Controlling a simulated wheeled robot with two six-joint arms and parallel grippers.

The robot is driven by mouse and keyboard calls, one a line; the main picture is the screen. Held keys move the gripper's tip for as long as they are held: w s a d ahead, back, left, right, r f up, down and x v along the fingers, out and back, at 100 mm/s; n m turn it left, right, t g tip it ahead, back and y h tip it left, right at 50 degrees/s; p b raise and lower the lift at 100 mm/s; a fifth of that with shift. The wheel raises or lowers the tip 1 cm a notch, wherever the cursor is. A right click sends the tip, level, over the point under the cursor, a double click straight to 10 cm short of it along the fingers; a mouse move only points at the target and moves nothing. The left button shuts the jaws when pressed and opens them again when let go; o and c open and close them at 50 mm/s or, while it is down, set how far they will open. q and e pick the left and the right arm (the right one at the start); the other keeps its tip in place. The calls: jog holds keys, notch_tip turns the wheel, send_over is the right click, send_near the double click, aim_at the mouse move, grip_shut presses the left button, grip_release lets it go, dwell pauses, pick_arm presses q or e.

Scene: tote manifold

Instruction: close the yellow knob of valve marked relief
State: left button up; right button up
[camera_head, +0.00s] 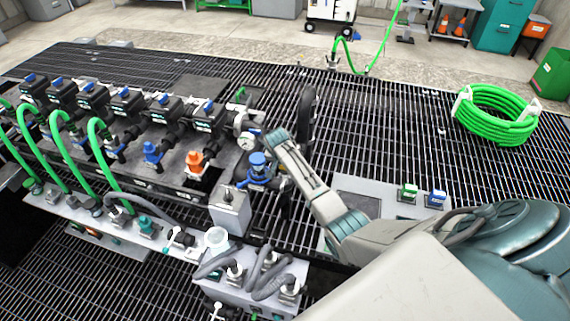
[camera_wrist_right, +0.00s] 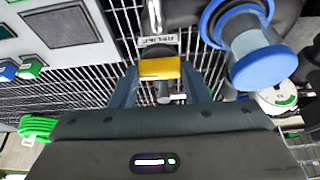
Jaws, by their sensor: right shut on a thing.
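The yellow knob (camera_wrist_right: 160,68) is in the middle of the right wrist view, just below a small plate (camera_wrist_right: 158,41) lettered RELIEF. My right gripper (camera_wrist_right: 162,80) has one blue-grey finger on each side of the knob and is shut on it. Part of the valve body below the knob shows between the fingers. In the head view my right arm reaches in from the right to the end of the manifold. The knob cannot be made out there, and the fingers are hidden. My left gripper is in neither view.
A blue-capped valve (camera_head: 257,165) stands close to my right wrist; a large blue knob (camera_wrist_right: 258,60) shows right of the fingers. A gauge (camera_head: 246,141) is nearby. An orange-handled valve (camera_head: 195,162) is further left. A grey panel (camera_head: 360,195) lies right, and a green hose coil (camera_head: 497,112) lies on open grating.

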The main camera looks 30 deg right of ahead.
jog(key=shift+w+r, duration=0.1)
jog(key=o, duration=1)
jog(key=b+v, duration=0.2)
jog(key=v, duration=0.8)
jog(key=shift+r, duration=0.35)
